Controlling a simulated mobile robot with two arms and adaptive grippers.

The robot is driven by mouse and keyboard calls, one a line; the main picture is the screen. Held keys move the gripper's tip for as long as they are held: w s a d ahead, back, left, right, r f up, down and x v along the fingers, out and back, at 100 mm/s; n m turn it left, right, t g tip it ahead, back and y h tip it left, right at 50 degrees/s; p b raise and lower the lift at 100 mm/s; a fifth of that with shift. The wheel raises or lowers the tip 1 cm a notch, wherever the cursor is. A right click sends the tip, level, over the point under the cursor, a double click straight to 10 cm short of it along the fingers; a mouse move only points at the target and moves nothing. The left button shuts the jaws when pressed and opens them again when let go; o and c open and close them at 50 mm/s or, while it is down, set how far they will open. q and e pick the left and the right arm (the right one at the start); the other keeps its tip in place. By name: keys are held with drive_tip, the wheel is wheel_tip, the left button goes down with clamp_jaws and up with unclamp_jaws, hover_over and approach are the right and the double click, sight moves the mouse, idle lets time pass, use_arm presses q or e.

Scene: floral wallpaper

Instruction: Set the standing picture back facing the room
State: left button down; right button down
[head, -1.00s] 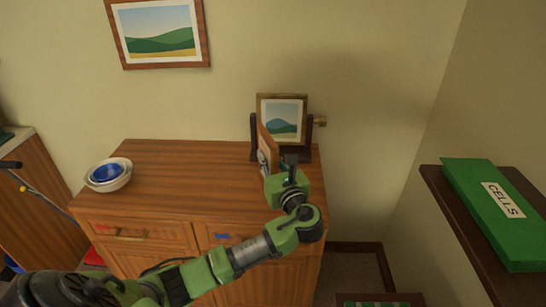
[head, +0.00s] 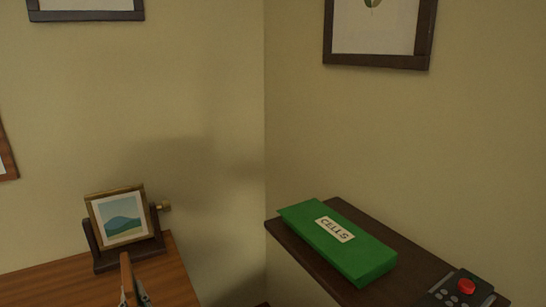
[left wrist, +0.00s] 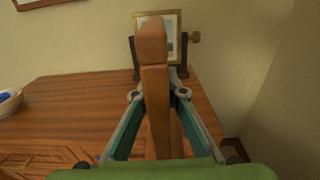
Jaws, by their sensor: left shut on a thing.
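A gold-framed landscape picture (head: 121,217) stands in a dark stand (head: 101,262) with a brass knob (head: 165,206) at its right, facing the room. My left gripper (left wrist: 159,96) is shut on this piece, one finger on each side. In the head view the piece (head: 126,275) and my left gripper (head: 137,293) show at the bottom edge, in front of the stand. My right gripper is not in view.
The wooden cabinet top (left wrist: 82,104) is clear left of the gripper, with a bowl (left wrist: 9,103) at the far left. A dark shelf (head: 398,243) at right holds a green box (head: 338,247) labelled CELLS and a control with a red button (head: 465,286). Walls close behind.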

use_arm(q)
drive_tip(key=s+d+r+m+t+h, duration=0.1)
drive_tip(key=s+d+m+t+h, duration=0.2)
drive_tip(key=s+d+m+h, duration=0.55)
drive_tip(key=s+d+f+n+h, duration=0.1)
drive_tip(key=s+d+f+n, duration=0.1)
drive_tip(key=s, duration=0.6)
drive_tip(key=shift+s+d+f, duration=0.25)
drive_tip(key=shift+d+f, duration=0.1)
drive_tip(key=shift+d, duration=0.55)
drive_tip(key=shift+d, duration=0.1)
